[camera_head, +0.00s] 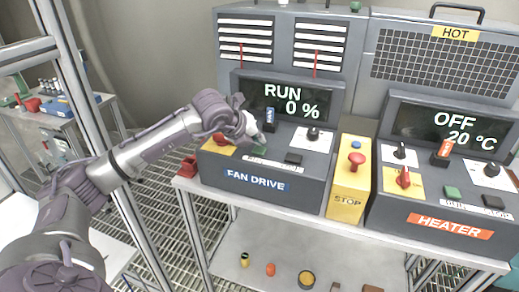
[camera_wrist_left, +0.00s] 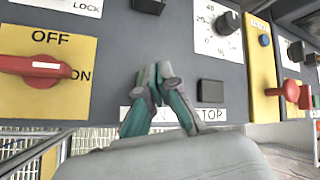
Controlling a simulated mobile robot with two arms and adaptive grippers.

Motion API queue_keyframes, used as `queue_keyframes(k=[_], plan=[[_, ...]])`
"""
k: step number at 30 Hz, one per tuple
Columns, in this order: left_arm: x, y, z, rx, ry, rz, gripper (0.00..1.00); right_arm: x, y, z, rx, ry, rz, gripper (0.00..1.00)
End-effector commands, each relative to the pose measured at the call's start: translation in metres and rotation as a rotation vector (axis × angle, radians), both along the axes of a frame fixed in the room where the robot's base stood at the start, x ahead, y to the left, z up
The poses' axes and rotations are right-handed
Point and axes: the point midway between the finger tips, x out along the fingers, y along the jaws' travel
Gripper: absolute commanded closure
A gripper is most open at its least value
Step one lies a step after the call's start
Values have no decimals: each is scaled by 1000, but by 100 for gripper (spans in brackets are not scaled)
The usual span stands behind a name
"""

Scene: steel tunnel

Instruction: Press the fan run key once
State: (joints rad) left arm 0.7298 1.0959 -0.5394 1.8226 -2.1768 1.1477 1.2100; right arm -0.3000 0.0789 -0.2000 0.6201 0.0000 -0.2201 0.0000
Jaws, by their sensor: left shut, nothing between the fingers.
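The fan drive panel (camera_head: 314,185) stands on the bench, and its display (camera_head: 289,101) reads RUN 0 %. My left gripper (camera_head: 259,140) is shut and empty, with its fingertips at the panel's lower face. In the left wrist view the fingers (camera_wrist_left: 157,76) are together over the spot left of the black stop key (camera_wrist_left: 210,91). They hide the fan run key, and I cannot tell whether they touch it. The label strip (camera_wrist_left: 185,114) below is partly covered by the fingers. My right gripper is not in view.
A red rotary switch (camera_wrist_left: 38,68) on a yellow plate lies left of the fingers, and a dial (camera_wrist_left: 228,22) lies upper right. A yellow stop box (camera_head: 345,188) with a red knob separates the fan panel from the heater panel (camera_head: 440,220). Small items lie on the lower shelf (camera_head: 240,240).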

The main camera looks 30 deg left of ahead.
Motion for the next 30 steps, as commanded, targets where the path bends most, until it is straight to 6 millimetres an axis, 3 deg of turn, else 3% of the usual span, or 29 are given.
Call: queue_keyframes(k=[15, 30], plan=[[0, 0, 48, -1, -1, -1, 100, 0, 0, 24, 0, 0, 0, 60], [0, 0, 49, -1, -1, -1, 100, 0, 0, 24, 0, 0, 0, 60]])
